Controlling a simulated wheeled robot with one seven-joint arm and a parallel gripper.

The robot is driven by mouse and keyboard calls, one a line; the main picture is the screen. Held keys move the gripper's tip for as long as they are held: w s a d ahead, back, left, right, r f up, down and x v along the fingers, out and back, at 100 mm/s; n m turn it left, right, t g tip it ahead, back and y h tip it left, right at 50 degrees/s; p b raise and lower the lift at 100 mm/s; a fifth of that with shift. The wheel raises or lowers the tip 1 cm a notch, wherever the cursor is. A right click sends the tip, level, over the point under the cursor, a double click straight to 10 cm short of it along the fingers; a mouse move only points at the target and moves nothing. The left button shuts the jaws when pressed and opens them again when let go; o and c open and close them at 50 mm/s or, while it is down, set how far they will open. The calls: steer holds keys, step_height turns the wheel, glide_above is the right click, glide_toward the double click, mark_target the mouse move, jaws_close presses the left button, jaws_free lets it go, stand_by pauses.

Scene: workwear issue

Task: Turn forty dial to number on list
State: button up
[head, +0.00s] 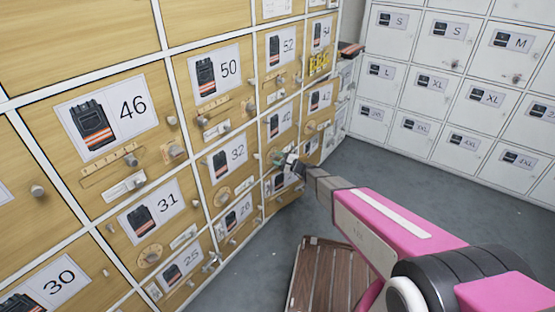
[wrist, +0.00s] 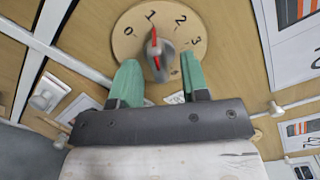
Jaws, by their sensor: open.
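The door marked 40 (head: 286,117) is in the wooden cabinet, near the middle of the head view. My gripper (head: 279,158) is just below its label and hides most of what is there. In the wrist view a round wooden dial (wrist: 131,46) carries the numbers 0, 1, 2 and 3. Its grey knob (wrist: 160,57) has a red pointer line directed at 1. My gripper (wrist: 161,72) is open, with one green finger on either side of the knob's lower part; I cannot tell whether they touch it. I cannot make out a list.
Neighbouring doors marked 32 (head: 238,152), 46 (head: 118,110) and 52 (head: 288,45) have protruding knobs and fittings. White lockers (head: 430,95) stand at the right. A brown slatted wooden object (head: 318,275) is on the grey floor below my arm. The floor at right is clear.

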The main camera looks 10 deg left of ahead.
steer(key=v, duration=1)
steer(key=shift+d, duration=0.1)
steer(key=s+d+r+n+g+h, duration=0.2)
steer(key=s+d+h, duration=0.3)
steer(key=d, duration=0.6)
steer(key=s+d+r+n+g+h, duration=0.2)
steer(key=s+d+r+n+h, duration=0.3)
steer(key=s+d, duration=0.4)
steer(key=s+d+r+n+g+h, duration=0.3)
steer(key=s+d+h, duration=0.3)
steer(key=d, duration=0.8)
steer(key=shift+s+d+r+h, duration=0.15)
steer(key=shift+s+d+h, duration=0.15)
steer(key=shift+s, duration=0.25)
steer(key=shift+a, duration=0.15)
